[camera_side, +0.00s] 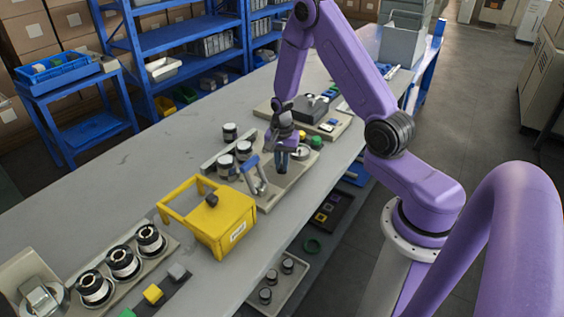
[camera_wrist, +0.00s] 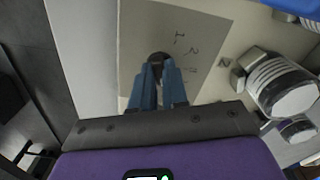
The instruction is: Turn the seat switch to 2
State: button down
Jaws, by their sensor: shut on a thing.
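The seat switch is a small dark knob (camera_wrist: 158,59) on a beige panel (camera_wrist: 140,25) in the wrist view. Marks that look like 1 and 2 (camera_wrist: 188,51), with another mark below, are printed to the right of it. My gripper (camera_wrist: 158,72) has its blue fingertips shut on the knob. Its fingers hide much of the knob, and I cannot tell which mark it points to. In the side view my gripper (camera_side: 283,168) points down at the machine's base plate (camera_side: 270,205); the switch is hidden there.
Black-and-white rolls (camera_side: 225,166) and a blue-grey lever frame (camera_side: 253,174) stand left of my gripper. A yellow box (camera_side: 222,228) sits nearer the camera. A green knob (camera_side: 316,142) and a grey block (camera_side: 310,107) are behind. The grey tabletop (camera_side: 130,170) is clear at left.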

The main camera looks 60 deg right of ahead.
jog(key=n, duration=1.5)
jog(key=shift+n, duration=0.4)
jog(key=n, duration=0.4)
jog(key=shift+n, duration=0.4)
jog(key=c, duration=1.1)
grip_release()
jog(key=shift+c, duration=0.2)
jog(key=shift+r, duration=0.15)
